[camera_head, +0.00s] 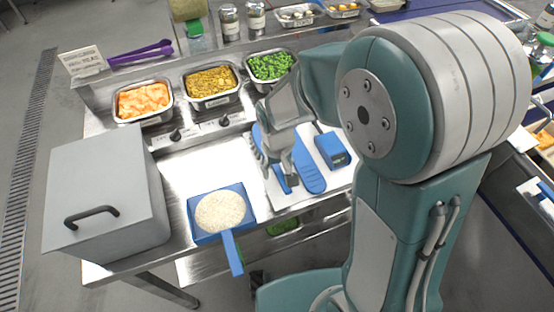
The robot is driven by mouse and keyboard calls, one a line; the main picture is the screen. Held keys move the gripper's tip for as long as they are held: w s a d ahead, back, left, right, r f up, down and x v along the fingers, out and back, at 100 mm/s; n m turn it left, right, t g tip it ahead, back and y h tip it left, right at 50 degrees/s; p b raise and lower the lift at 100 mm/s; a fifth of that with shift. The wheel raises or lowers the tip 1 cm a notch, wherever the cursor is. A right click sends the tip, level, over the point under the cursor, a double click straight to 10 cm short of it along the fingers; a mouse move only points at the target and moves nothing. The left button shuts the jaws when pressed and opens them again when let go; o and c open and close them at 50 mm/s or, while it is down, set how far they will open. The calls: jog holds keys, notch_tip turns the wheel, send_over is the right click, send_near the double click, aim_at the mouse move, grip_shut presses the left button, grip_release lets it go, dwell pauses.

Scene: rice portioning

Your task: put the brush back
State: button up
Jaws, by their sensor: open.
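My gripper (279,176) is open and points down over a pale board (268,199) on the steel counter. A narrow blue piece (281,181) shows at its fingertips; I cannot tell whether they touch it. Just to the right lies a long, rounded blue piece (311,174), partly hidden by the gripper. Further right is a blue block (332,150) with a dark side. I cannot tell for sure which blue piece is the brush; its bristles are not clear.
A blue square scoop (238,262) of rice (220,211) lies left of the board, its handle over the front edge. A grey lidded box (95,190) stands at left. Food trays (143,101) and purple tongs (140,54) are behind. Bare counter (190,165) lies between.

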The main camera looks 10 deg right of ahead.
notch_tip(320, 180, up, 12)
jog(key=s+d+r+m+t, duration=0.3)
jog(key=s+d+r+t, duration=0.2)
jog(key=s+d+r, duration=0.3)
jog(key=s+d, duration=0.2)
jog(key=s, duration=0.2)
jog(key=shift+s+d+r+t, duration=0.15)
jog(key=shift+s+d+t, duration=0.2)
jog(key=shift+d+t, duration=0.05)
jog(key=shift+c, duration=0.8)
jog(key=shift+a, duration=0.15)
